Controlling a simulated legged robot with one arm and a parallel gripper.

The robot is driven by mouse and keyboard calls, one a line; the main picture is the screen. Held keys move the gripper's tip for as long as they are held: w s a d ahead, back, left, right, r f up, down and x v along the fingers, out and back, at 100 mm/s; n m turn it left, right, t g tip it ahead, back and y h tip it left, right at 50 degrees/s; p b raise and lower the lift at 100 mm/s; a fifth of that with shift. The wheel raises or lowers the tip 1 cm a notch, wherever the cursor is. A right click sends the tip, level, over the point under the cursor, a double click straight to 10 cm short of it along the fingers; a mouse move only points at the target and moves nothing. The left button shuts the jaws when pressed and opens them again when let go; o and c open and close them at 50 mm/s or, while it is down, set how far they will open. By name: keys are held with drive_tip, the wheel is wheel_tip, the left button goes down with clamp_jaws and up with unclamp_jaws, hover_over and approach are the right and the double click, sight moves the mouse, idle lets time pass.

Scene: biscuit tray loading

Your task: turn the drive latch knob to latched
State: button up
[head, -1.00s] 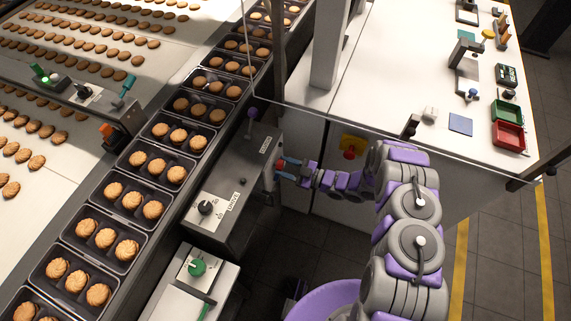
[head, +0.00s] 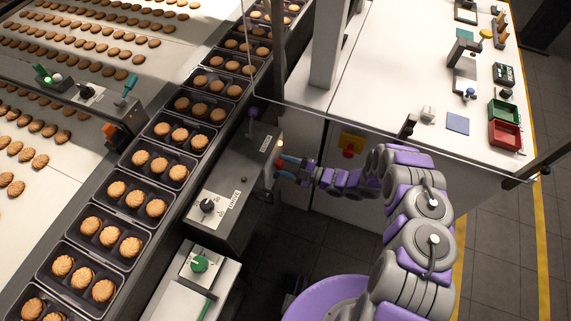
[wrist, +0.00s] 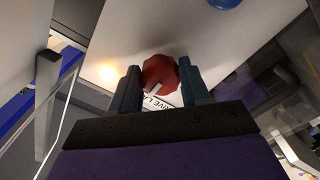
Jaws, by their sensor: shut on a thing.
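The drive latch knob (wrist: 161,76) is red with a pale pointer line, and it sits on a light panel in the wrist view. A partly hidden label (wrist: 166,102) reading "DRIVE LA..." lies just below it. My gripper (wrist: 162,82) has its two dark blue fingers on either side of the knob and is shut on it. The knob's pointer slants toward the lower left. In the head view my gripper (head: 284,165) reaches the side of the grey control box (head: 228,195); the knob is mostly hidden there.
A black knob (head: 207,206) and a purple-topped lever (head: 252,113) are on the box top. A green knob (head: 199,264) is nearer. A red button on a yellow plate (head: 352,141) is behind my arm. Biscuit trays (head: 122,210) line the conveyor.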

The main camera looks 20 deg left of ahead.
drive_tip(key=o, duration=1)
drive_tip(key=shift+o, duration=0.2)
drive_tip(key=s+d+p, duration=0.1)
drive_tip(key=d, duration=1.6)
drive_tip(key=shift+s+d, duration=0.15)
drive_tip(key=shift+d, duration=0.05)
drive_tip(key=shift+f, duration=0.1)
